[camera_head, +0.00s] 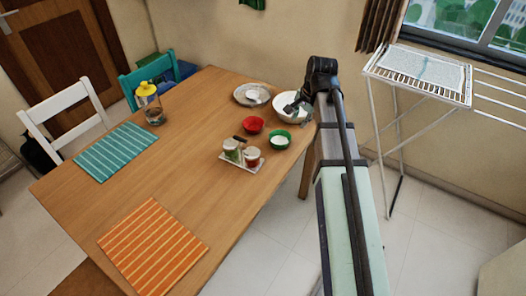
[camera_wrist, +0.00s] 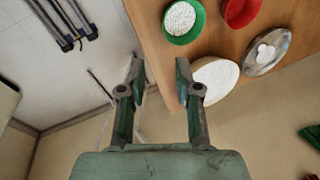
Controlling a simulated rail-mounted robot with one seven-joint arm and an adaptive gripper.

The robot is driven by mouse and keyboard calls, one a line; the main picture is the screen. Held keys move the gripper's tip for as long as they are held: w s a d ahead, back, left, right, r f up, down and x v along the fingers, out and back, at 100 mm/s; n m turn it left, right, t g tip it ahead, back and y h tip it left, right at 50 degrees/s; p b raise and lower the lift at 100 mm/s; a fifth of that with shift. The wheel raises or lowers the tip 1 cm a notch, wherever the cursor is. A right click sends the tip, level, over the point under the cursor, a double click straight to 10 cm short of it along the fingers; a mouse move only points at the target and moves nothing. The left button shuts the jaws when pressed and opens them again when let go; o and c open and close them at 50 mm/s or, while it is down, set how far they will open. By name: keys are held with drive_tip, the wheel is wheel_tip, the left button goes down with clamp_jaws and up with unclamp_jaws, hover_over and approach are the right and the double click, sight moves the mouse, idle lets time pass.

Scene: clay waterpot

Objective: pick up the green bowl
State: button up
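The green bowl (camera_head: 279,140) stands near the right edge of the wooden table and holds something white and grainy. In the wrist view the green bowl (camera_wrist: 184,20) is at the top, beyond my fingertips and slightly right of centre. My gripper (camera_head: 294,108) is over the table's far right corner, in front of the white bowl. In the wrist view my gripper (camera_wrist: 160,75) has its two fingers apart with nothing between them. It is apart from the green bowl.
A red bowl (camera_head: 252,124) stands beside the green one. A white bowl (camera_head: 291,106), a plate (camera_head: 252,95) and a tray with cups (camera_head: 241,161) are close by. A jar with a yellow lid (camera_head: 150,103) and two striped mats lie further left. A drying rack (camera_head: 420,75) stands at right.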

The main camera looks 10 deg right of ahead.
drive_tip(key=m, duration=0.1)
drive_tip(key=m+p, duration=0.1)
drive_tip(key=p, duration=0.1)
hover_over(285, 147)
drive_tip(key=s+d, duration=0.1)
drive_tip(key=s, duration=0.1)
wheel_tip(285, 147, down, 12)
drive_tip(key=shift+r, duration=0.2)
drive_tip(key=shift+w+p+x, duration=0.1)
drive_tip(key=shift+p+x, duration=0.2)
drive_tip(key=shift+x, duration=0.65)
drive_tip(key=shift+w+p+x, duration=0.15)
drive_tip(key=shift+p+x, duration=0.1)
drive_tip(key=shift+x, duration=1.45)
drive_tip(key=shift+d, duration=0.1)
clamp_jaws()
